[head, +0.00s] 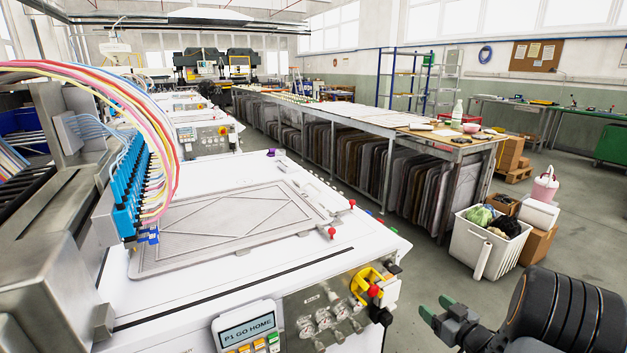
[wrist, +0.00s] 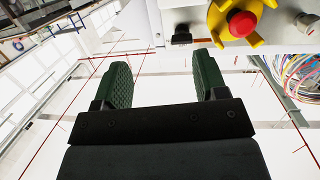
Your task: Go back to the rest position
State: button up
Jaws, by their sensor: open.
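My gripper (head: 437,311) is at the lower right of the head view, beside the front right corner of the white machine (head: 330,258). Its two green fingers are apart with nothing between them. In the wrist view my gripper (wrist: 161,82) also shows open and empty, pointing up the picture. A yellow guard with a red stop button (head: 374,291) sits on the machine's front corner, left of my gripper. The red button also shows at the top right of the wrist view (wrist: 243,23), apart from the fingers.
The machine carries a panel reading "P1 GO HOME" (head: 248,325) and a blue nozzle row (head: 128,185) with coloured hoses. A long rack table (head: 400,128) stands behind. A white bin (head: 478,249) with waste stands beyond my gripper. The grey floor between is clear.

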jog(key=s+d+f+m+g+h+p, duration=0.1)
jog(key=s+d+f+m+g+h, duration=0.2)
jog(key=d+f+m+g+h, duration=0.25)
jog(key=s+a+r+g+h+p, duration=0.35)
jog(key=s+r+g, duration=0.25)
jog(key=r, duration=0.2)
jog(key=s+a+r+y+p, duration=0.2)
jog(key=s+a+r+p, duration=0.2)
jog(key=a+r, duration=0.7)
jog(key=s+a+r+n+y+p, duration=0.1)
jog(key=s+a+r+p, duration=0.4)
jog(key=a+r, duration=0.6)
jog(key=shift+r+y+p, duration=0.5)
jog(key=shift+r+p, duration=0.1)
jog(key=shift+p, duration=0.25)
jog(key=shift+s, duration=0.1)
jog(key=shift+c, duration=0.2)
